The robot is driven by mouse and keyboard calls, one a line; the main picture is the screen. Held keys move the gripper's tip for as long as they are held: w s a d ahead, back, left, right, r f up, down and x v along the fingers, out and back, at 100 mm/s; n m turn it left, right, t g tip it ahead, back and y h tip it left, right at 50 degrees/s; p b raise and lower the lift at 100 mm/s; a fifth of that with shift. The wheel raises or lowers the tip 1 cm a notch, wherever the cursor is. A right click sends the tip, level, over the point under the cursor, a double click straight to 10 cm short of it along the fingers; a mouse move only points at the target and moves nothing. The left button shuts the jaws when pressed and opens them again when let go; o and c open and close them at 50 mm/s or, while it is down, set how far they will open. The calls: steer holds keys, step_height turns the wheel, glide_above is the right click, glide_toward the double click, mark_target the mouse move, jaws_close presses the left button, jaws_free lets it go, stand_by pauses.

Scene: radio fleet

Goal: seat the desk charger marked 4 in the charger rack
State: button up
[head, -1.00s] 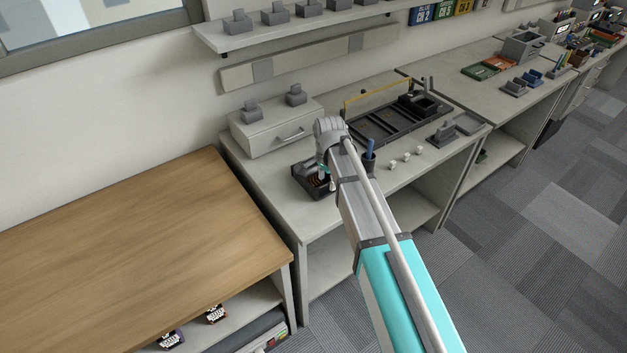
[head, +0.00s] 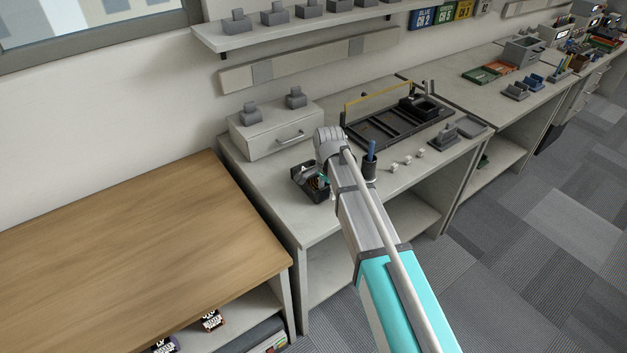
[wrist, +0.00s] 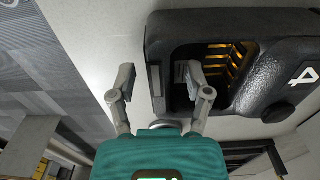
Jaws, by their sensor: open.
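The desk charger marked 4 (head: 309,185) is a black block on the grey desk, at the near left of the desktop. In the wrist view the charger (wrist: 285,62) fills the upper right, with a white 4 on its face and a lit slotted bay. My gripper (wrist: 158,78) is open, its fingers on either side of the charger's near wall: one outside, one at the bay's opening. Contact cannot be told. In the head view my gripper (head: 324,178) is mostly hidden by my wrist. The charger rack (head: 375,137) appears to be the black compartmented tray with a yellow bar, behind my wrist.
A dark pen cup (head: 369,165) stands close to the right of my wrist. Several small white cubes (head: 407,162) lie farther right. A white drawer box (head: 277,133) stands behind the charger. A grey stand (head: 443,134) is near the desk's right end.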

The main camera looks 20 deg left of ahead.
jaws_close()
steer(key=shift+r, duration=0.15)
stand_by(0.5)
steer(key=shift+r+p, duration=0.9)
steer(key=shift+p, duration=0.2)
steer(key=s+d+r+p, duration=0.6)
steer(key=s+r+p, duration=0.5)
steer(key=s, duration=0.1)
steer(key=shift+s+d, duration=0.25)
